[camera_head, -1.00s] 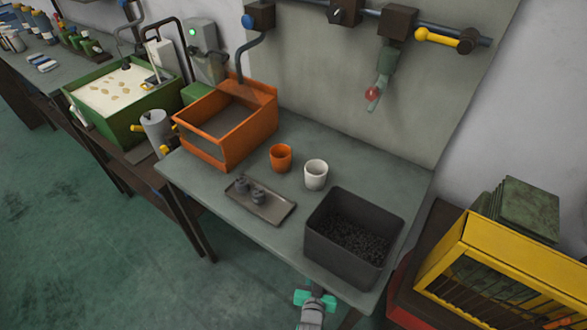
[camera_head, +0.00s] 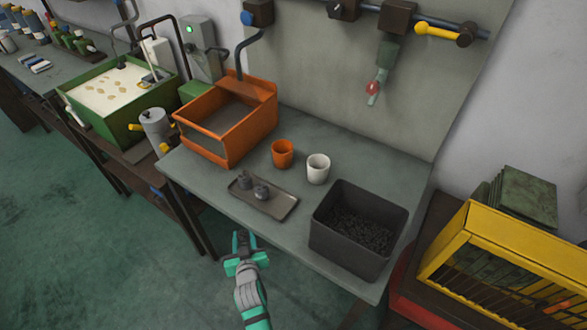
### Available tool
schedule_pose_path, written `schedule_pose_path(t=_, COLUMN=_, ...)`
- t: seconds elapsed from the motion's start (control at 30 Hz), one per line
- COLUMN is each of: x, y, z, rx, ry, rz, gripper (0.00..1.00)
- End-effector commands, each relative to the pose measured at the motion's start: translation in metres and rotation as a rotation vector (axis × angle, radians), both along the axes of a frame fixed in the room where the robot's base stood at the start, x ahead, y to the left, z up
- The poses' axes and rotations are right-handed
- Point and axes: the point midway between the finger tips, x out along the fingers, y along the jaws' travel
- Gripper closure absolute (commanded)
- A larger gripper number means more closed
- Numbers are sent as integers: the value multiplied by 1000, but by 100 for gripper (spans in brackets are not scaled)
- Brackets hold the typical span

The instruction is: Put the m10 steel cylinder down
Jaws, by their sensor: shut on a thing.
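My gripper (camera_head: 245,240) is in front of the table's near edge, just below the metal tray in the picture. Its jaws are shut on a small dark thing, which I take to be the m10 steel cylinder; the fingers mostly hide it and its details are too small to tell. The shallow grey tray (camera_head: 281,208) lies on the table near its front edge. Two short grey cylindrical pieces (camera_head: 261,191) stand upright on its left part. The tray's right part is bare.
On the grey table (camera_head: 220,200), an orange cup (camera_head: 282,154) and a white cup (camera_head: 318,169) stand behind the tray. A dark bin (camera_head: 350,248) of small black pieces stands right of it, an orange open box (camera_head: 215,150) behind left. A yellow rack (camera_head: 480,240) stands at right.

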Motion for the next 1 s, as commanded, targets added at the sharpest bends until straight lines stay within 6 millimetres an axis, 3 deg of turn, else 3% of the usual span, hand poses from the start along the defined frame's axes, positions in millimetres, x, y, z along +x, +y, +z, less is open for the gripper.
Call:
schedule_pose_path(t=0.03, x=8, y=28, z=17, rx=1, ry=-9, rz=33, gripper=97)
schedule_pose_path(t=0.2, x=17, y=94, z=57, rx=3, ry=-9, rz=93, gripper=97)
schedule_pose_path(t=0.4, x=20, y=141, z=94, rx=9, ry=-7, rz=128, gripper=97)
schedule_pose_path(t=0.53, x=22, y=162, z=118, rx=14, ry=-6, rz=140, gripper=97)
schedule_pose_path(t=0.77, x=36, y=172, z=165, rx=24, ry=-2, rz=120, gripper=97)
schedule_pose_path(t=1.0, x=65, y=132, z=200, rx=29, ry=0, rz=42, gripper=97)
